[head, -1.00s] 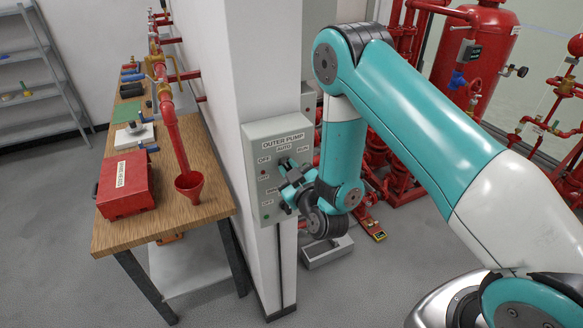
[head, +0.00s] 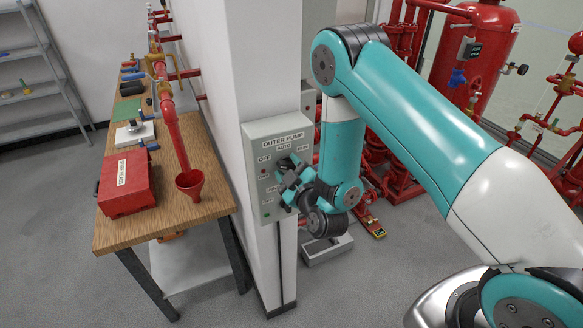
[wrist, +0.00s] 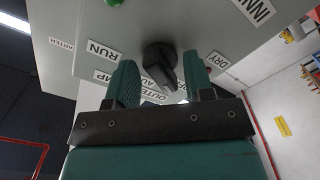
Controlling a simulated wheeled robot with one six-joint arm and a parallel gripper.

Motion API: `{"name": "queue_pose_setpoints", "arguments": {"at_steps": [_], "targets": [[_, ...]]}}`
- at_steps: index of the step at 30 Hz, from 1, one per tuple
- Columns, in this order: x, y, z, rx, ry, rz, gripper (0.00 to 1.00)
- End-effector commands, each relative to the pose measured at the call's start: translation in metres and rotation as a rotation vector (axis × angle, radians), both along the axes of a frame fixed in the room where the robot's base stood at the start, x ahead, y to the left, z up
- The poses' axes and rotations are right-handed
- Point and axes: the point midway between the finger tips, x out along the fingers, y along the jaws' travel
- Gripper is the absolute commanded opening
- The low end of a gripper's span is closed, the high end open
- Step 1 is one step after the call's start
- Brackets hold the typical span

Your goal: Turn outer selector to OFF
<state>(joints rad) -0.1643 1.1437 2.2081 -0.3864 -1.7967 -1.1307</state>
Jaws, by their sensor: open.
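The grey outer pump panel (head: 256,135) is on the side of the white pillar, with OFF, AUTO and RUN labels around its upper selector. My gripper (head: 290,170) is in front of the panel and hides that selector in the head view. In the wrist view the black selector knob (wrist: 158,56) shows between the two teal fingers of my open gripper (wrist: 160,68), one on each side and apart from it. The RUN label (wrist: 103,50) is left of the knob there. I cannot tell which label the knob points to.
A wooden bench (head: 200,232) with a red box (head: 126,183) and a red funnel (head: 190,183) stands left of the pillar. A grey tray (head: 327,250) lies on the floor below the panel. Red pipes and a red tank (head: 488,40) stand behind my arm.

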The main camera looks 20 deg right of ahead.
Motion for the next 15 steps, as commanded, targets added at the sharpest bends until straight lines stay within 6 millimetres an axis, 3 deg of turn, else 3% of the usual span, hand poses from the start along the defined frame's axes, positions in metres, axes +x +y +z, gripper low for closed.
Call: {"name": "queue_pose_setpoints", "arguments": {"at_steps": [15], "targets": [[-0.049, -0.003, -0.002, 0.0, 0.002, 0.001, 0.48]]}}
